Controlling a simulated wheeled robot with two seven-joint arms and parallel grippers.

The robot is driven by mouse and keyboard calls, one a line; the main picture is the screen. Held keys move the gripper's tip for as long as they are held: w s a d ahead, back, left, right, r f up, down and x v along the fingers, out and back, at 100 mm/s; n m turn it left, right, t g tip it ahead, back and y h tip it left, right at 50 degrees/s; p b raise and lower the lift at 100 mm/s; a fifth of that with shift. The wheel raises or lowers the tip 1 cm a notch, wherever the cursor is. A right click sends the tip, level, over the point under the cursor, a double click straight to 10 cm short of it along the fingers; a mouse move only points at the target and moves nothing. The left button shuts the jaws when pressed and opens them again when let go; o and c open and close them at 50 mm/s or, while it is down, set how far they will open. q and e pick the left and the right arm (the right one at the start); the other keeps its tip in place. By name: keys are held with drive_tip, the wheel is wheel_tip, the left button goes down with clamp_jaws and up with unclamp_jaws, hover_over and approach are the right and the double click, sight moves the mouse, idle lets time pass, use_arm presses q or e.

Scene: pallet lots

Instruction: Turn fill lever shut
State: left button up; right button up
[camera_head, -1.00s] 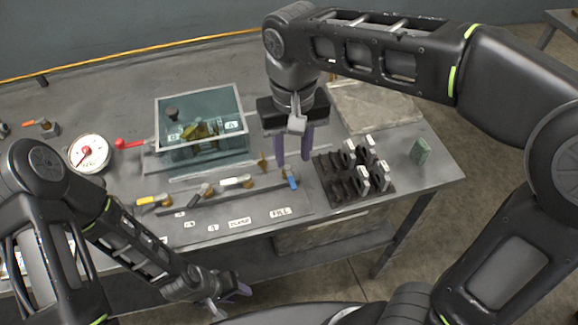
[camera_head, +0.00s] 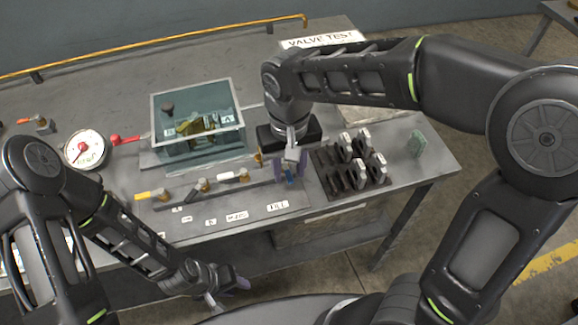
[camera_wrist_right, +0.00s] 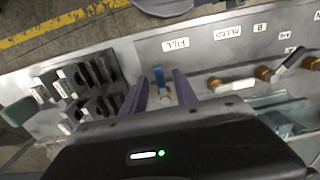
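The fill lever (camera_wrist_right: 159,76) has a blue handle and stands at the FILL label (camera_wrist_right: 176,44) on the valve panel. In the head view the lever (camera_head: 289,180) is mostly hidden behind my right gripper (camera_head: 288,168). In the right wrist view my right gripper (camera_wrist_right: 161,82) is open, with one purple finger on each side of the blue handle. A gap shows between the handle and the fingers; I see no clear contact. My left gripper (camera_head: 228,287) hangs low at the front of the bench, away from the valves; its finger gap is unclear.
Levers with white (camera_head: 232,176), black (camera_head: 200,186) and yellow (camera_head: 150,195) handles stand left of the fill lever. A clear tank (camera_head: 198,145) is behind them. A black rack (camera_head: 350,170) is close on the right. A gauge (camera_head: 84,149) with a red needle is at left.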

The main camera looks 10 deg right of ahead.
drive_tip(key=shift+c, duration=0.3)
clamp_jaws()
drive_tip(key=shift+a+m, duration=0.15)
drive_tip(key=shift+m, duration=0.25)
drive_tip(key=m, duration=0.2)
drive_tip(key=shift+a+m, duration=0.3)
drive_tip(key=shift+a, duration=0.1)
drive_tip(key=m, duration=0.1)
drive_tip(key=a+m, duration=0.1)
drive_tip(key=m, duration=0.2)
drive_tip(key=shift+w+a, duration=0.25)
drive_tip(key=shift+w, duration=0.15)
drive_tip(key=m, duration=0.3)
drive_tip(key=w+a+m, duration=0.1)
drive_tip(key=m, duration=0.1)
drive_tip(key=shift+w+a+m, duration=0.1)
drive_tip(key=shift+w+m, duration=0.1)
drive_tip(key=shift+m, duration=0.2)
drive_tip(key=m, duration=0.1)
drive_tip(key=w+m, duration=0.1)
drive_tip(key=m, duration=0.2)
drive_tip(key=shift+w+a+m, duration=0.25)
drive_tip(key=shift+w+m, duration=0.05)
drive_tip(key=shift+m, duration=0.1)
